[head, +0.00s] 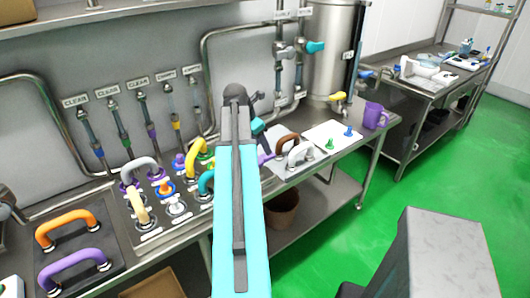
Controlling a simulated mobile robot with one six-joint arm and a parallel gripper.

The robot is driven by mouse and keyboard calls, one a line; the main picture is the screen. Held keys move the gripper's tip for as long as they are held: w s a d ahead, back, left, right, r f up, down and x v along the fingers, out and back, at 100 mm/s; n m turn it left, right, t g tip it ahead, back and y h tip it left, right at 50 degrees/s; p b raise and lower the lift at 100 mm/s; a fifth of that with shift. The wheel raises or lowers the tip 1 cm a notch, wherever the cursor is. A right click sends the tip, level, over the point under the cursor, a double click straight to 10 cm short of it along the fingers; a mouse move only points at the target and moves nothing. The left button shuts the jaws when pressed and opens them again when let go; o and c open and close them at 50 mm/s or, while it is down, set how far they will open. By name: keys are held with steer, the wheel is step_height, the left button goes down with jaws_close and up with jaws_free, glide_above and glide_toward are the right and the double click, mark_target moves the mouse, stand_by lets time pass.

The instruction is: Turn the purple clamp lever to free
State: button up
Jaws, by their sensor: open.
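A small purple piece, perhaps the purple clamp lever (264,157), shows just right of my arm at the left edge of a grey plate on the steel bench. My arm hides part of it, so I cannot tell which way it is turned. My cyan and dark arm reaches up through the middle of the head view and bends away over the bench. My gripper is hidden behind the arm, so I cannot see its fingers or how near they are to the lever.
Brown and white handles (300,153) stand right of the purple piece. A white board (327,137) with green and blue pegs and a purple mug (374,115) lie further right. Coloured handles (140,207) crowd the bench at left. Pipes and valves rise behind. Green floor is clear at right.

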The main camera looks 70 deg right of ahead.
mark_target(265, 156)
steer(key=shift+p+x, duration=0.6)
steer(key=shift+x, duration=2.05)
steer(key=shift+c, duration=0.3)
jaws_close()
